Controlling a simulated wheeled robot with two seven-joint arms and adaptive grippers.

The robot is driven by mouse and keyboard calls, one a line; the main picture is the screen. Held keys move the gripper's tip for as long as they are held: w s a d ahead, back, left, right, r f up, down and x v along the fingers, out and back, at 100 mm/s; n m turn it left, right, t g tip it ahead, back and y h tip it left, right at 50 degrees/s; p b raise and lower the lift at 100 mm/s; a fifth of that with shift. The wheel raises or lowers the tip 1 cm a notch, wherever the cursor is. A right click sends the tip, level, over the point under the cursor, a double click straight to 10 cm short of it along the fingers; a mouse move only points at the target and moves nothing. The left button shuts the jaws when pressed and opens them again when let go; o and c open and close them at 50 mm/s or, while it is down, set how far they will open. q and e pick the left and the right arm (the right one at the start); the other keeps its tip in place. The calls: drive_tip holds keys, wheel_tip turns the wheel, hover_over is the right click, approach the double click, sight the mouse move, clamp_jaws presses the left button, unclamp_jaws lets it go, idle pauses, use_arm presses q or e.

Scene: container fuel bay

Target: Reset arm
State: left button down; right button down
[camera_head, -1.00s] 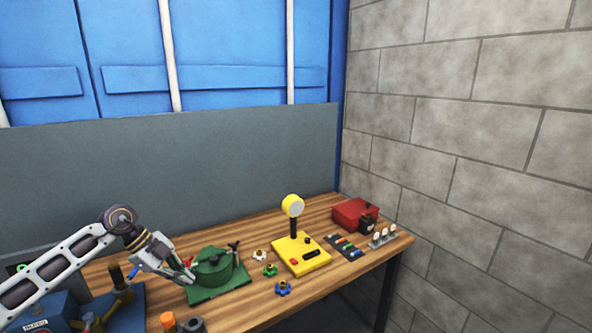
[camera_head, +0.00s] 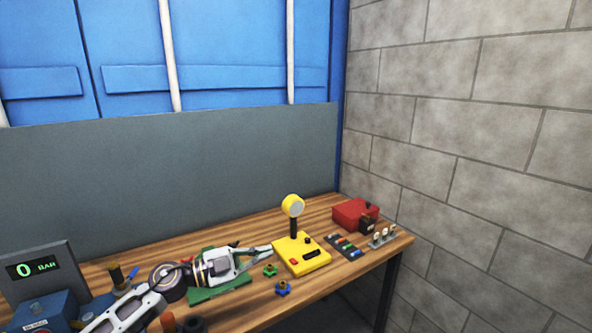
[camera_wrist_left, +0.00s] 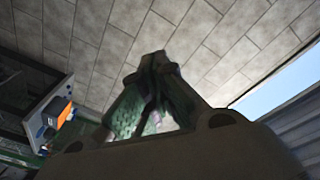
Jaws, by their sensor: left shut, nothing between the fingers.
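My left arm comes in from the lower left in the head view. My left gripper (camera_head: 268,250) is shut and empty. It lies across the view of the green device (camera_head: 222,291) on the bench and points right, with its tips beside the yellow device (camera_head: 303,262). The gripper hides most of the green device. I cannot tell its height above the bench. In the left wrist view the closed fingers (camera_wrist_left: 155,62) show dark against a block wall. My right gripper is not in view.
The wooden bench (camera_head: 330,207) also holds a blue unit with a 0 BAR display (camera_head: 38,268), green (camera_head: 270,270) and blue (camera_head: 283,288) knobs, a red box (camera_head: 353,213) and a dark strip (camera_head: 342,246). A grey panel (camera_head: 180,180) stands behind; a block wall (camera_head: 480,150) is at right.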

use_arm(q)
drive_tip(key=w+a+f+n+t+y, duration=0.1)
drive_tip(key=a+f+n+t+y, duration=0.2)
drive_tip(key=a+n+t+y, duration=0.8)
drive_tip(key=s+a+f+n+g+y, duration=0.2)
drive_tip(key=s+f+n+g+y, duration=0.35)
drive_tip(key=f+n, duration=0.35)
drive_tip(key=s+f+g, duration=0.5)
drive_tip(key=s+f, duration=0.2)
drive_tip(key=s, duration=0.4)
drive_tip(key=s+f+g, duration=0.5)
drive_tip(key=s+f, duration=0.3)
drive_tip(key=s, duration=0.4)
wheel_tip(320, 180, down, 32)
drive_tip(key=s+f+g, duration=0.1)
drive_tip(key=s, duration=0.1)
drive_tip(key=s+a+f, duration=0.2)
drive_tip(key=s+f, duration=0.7)
drive_tip(key=s, duration=0.2)
drive_tip(key=s+a+f+m+g, duration=0.1)
drive_tip(key=s+a+f, duration=0.1)
drive_tip(key=s+f, duration=0.8)
drive_tip(key=shift+s+a+f, duration=0.15)
drive_tip(key=shift+s+a, duration=0.15)
drive_tip(key=shift+s, duration=0.5)
